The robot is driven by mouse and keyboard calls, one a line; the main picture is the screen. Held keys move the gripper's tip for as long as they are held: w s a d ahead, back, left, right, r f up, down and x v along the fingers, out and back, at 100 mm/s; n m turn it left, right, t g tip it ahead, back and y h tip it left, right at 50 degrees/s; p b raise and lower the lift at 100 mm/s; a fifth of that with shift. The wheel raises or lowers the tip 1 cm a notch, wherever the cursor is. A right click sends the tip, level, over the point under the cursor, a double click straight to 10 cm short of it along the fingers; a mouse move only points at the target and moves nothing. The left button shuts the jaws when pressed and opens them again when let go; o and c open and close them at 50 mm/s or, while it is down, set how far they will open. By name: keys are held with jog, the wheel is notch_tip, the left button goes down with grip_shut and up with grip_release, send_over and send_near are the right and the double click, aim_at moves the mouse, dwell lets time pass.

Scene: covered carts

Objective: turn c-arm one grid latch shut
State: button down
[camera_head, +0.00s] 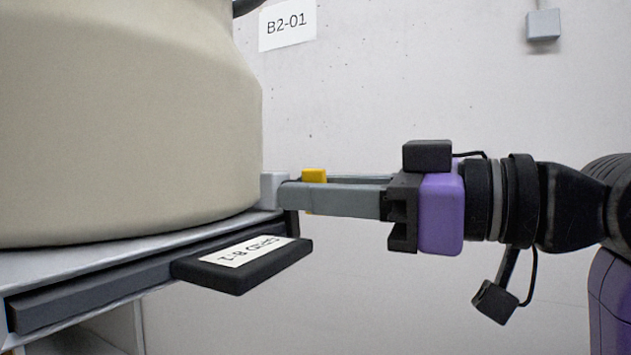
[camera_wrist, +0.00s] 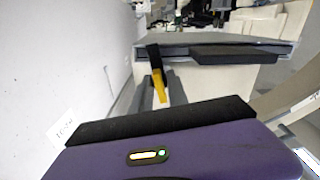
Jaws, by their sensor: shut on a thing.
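The grid latch shows as a yellow tab (camera_head: 314,175) at the right end of the grey shelf-like housing, beside a light grey block. In the wrist view the latch is a yellow lever (camera_wrist: 159,86) with a black part at its far end. My gripper (camera_head: 292,190) comes in level from the right, its grey fingers on either side of the yellow lever. It is shut on the latch; the fingers hide part of it. The grid (camera_head: 242,265) has a black front plate with a white label, seated in a dark slot below the covered body.
A large beige covered body (camera_head: 125,125) fills the left, close to my fingertips. The grey housing edge (camera_head: 95,272) lies under it. A wall with a B2-01 sign (camera_head: 288,24) stands behind. Room to the right and below my gripper looks clear.

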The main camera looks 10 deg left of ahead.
jog(key=shift+f+m+p, duration=0.1)
jog(key=shift+m+p, duration=0.25)
jog(key=shift+m, duration=0.75)
jog(key=c, duration=1.5)
grip_release()
jog(key=shift+d, duration=0.1)
jog(key=b+v, duration=0.2)
jog(key=v, duration=0.5)
jog(key=shift+s+d, duration=0.15)
jog(key=shift+d, duration=0.15)
